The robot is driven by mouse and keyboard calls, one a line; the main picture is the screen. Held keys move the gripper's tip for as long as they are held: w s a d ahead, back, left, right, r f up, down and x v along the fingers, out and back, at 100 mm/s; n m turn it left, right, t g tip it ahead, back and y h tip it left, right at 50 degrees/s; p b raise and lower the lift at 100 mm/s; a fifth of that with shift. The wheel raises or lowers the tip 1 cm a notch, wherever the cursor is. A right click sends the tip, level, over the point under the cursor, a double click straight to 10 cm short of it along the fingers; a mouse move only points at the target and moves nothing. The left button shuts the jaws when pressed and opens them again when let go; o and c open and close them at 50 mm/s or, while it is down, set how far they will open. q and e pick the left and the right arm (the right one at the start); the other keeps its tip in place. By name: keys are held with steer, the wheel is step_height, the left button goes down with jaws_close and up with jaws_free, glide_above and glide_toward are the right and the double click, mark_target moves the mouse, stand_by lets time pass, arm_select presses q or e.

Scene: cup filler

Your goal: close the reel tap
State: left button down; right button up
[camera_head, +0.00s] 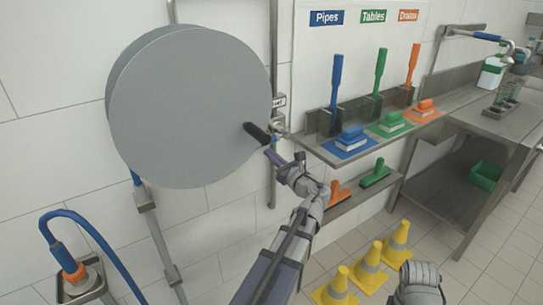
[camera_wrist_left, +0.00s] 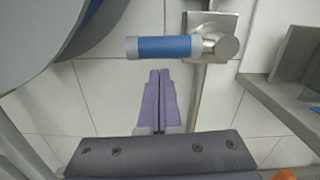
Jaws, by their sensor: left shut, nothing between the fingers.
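The reel tap has a blue lever with grey ends (camera_wrist_left: 165,47) in the left wrist view. The lever lies level, pointing left from a metal valve body (camera_wrist_left: 215,45) on a vertical wall pipe (camera_wrist_left: 200,95). In the head view the tap (camera_head: 274,137) is small, at the right edge of the big grey reel (camera_head: 190,108), and partly hidden. My left gripper (camera_head: 271,155) has purple fingers pressed together with nothing between them. In the left wrist view its tips (camera_wrist_left: 159,73) point at the lever from just below, apparently apart from it.
A steel shelf with blue, green and orange brushes (camera_head: 355,140) sits right of the tap. Its edge (camera_wrist_left: 290,110) shows in the left wrist view. Yellow cones (camera_head: 368,268) stand on the floor. A blue hose (camera_head: 75,235) hangs at lower left. Part of my right arm shows at the bottom.

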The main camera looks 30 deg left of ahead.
arm_select(q)
steer(key=s+d+f+b, duration=0.2)
steer(key=s+d+f, duration=0.15)
steer(key=d, duration=0.65)
step_height(320, 180, down, 7)
steer(key=w+a+t+y+b, duration=0.15)
steer(key=y+b, duration=0.45)
steer(key=b, duration=1.2)
steer(key=s+d+r+p+x, duration=0.1)
steer(key=r+p+x, duration=0.1)
steer(key=p+x, duration=0.7)
steer(key=shift+d+r+x, duration=0.25)
steer(key=shift+r+x, duration=0.1)
steer(key=shift+x, duration=1.85)
steer(key=shift+a+r+p, duration=0.2)
steer(key=shift+r+p, duration=0.35)
steer(key=shift+p, duration=0.3)
